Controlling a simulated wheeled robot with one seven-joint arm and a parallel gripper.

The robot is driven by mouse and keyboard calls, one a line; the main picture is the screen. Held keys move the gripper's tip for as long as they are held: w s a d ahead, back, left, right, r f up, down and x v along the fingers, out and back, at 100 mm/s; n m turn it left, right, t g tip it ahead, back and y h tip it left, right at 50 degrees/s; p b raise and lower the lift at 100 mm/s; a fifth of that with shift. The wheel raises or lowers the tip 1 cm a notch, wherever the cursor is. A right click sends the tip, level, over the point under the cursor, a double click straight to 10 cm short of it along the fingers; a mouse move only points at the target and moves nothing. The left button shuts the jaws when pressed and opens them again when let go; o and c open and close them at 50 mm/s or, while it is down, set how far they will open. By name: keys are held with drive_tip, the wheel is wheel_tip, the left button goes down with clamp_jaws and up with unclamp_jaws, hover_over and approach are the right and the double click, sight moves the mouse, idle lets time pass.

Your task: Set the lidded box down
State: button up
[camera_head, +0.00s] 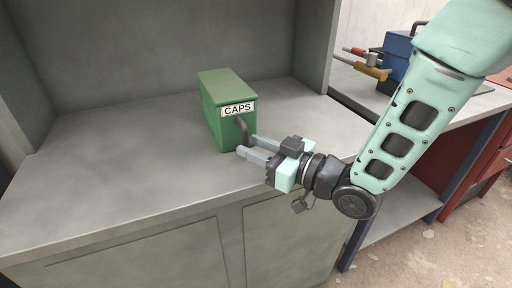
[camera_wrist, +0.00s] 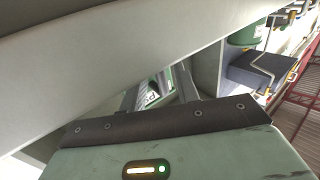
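The lidded box (camera_head: 220,112) is green with a white "CAPS" label and a dark bar handle (camera_head: 243,130) on its front face. It stands upright on the grey counter (camera_head: 110,150), lid shut, and its base appears to rest on the surface. My gripper (camera_head: 247,146) is level with the lower part of the handle, its two fingers visibly apart on either side of it. I cannot tell whether either finger touches the handle. In the wrist view, the fingers (camera_wrist: 160,90) are also spread, with part of the green box and its label (camera_wrist: 150,95) between them.
Counter to the left of the box is clear. Beyond the right wall, another bench holds a blue machine (camera_head: 398,55) with a yellow-handled tool (camera_head: 365,69). Red cabinets (camera_head: 490,155) stand at far right.

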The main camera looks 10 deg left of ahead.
drive_tip(key=shift+d, duration=0.1)
drive_tip(key=p+v, duration=0.8)
drive_tip(key=v, duration=0.3)
drive_tip(key=shift+s+d+p, duration=0.2)
drive_tip(key=shift+d+p, duration=0.15)
